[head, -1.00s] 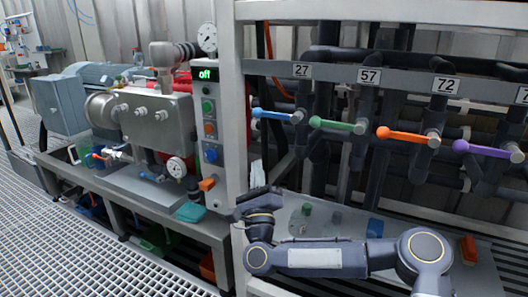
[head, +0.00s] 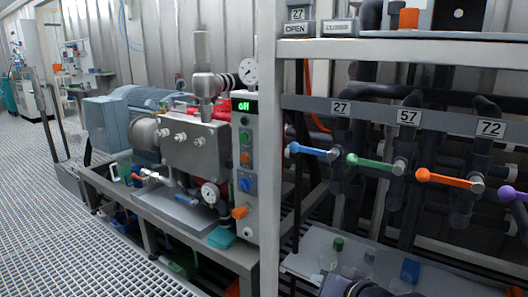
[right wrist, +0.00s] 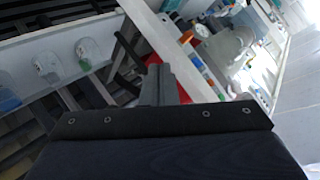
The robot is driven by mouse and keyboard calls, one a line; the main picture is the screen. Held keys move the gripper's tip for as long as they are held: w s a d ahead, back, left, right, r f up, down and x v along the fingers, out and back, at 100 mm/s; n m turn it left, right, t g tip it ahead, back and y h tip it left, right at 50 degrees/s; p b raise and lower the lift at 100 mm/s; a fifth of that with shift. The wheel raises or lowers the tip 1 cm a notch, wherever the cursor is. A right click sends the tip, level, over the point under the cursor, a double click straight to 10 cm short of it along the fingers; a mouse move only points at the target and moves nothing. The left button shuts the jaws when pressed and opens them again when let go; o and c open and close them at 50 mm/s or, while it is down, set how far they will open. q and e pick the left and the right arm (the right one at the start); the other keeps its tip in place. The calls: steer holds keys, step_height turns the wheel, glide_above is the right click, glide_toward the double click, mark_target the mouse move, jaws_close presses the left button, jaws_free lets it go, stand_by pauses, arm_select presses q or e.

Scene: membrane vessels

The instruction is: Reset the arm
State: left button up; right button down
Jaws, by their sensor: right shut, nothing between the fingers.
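My right arm (head: 345,286) shows only as a dark piece at the bottom edge of the head view, in front of the lower shelf with the bottles. In the right wrist view my right gripper (right wrist: 162,82) points away from the camera. Its dark fingers are together, with nothing held between them. Past them are the blurred shelf and the pump bench, seen tilted. My left gripper is in neither view.
The rack has blue (head: 312,151), green (head: 375,162) and orange (head: 449,179) valve handles, under plates 27, 57 and 72. Bottles (head: 330,257) stand on the lower shelf. Grating floor (head: 60,225) is open at left.

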steer(key=s+d+f+g, duration=0.2)
steer(key=s+d, duration=0.1)
steer(key=s, duration=0.4)
steer(key=s+d+f+g+h, duration=0.1)
steer(key=s+d+g, duration=0.15)
steer(key=s, duration=0.55)
steer(key=s+d+f+g, duration=0.1)
steer(key=s+d+f, duration=0.15)
steer(key=s, duration=0.45)
step_height(320, 180, up, 39)
steer(key=n+p, duration=0.1)
steer(key=p, duration=3.7)
steer(key=shift+d+f+p, duration=0.2)
steer(key=shift+d+p, duration=0.05)
steer(key=shift+p, duration=0.1)
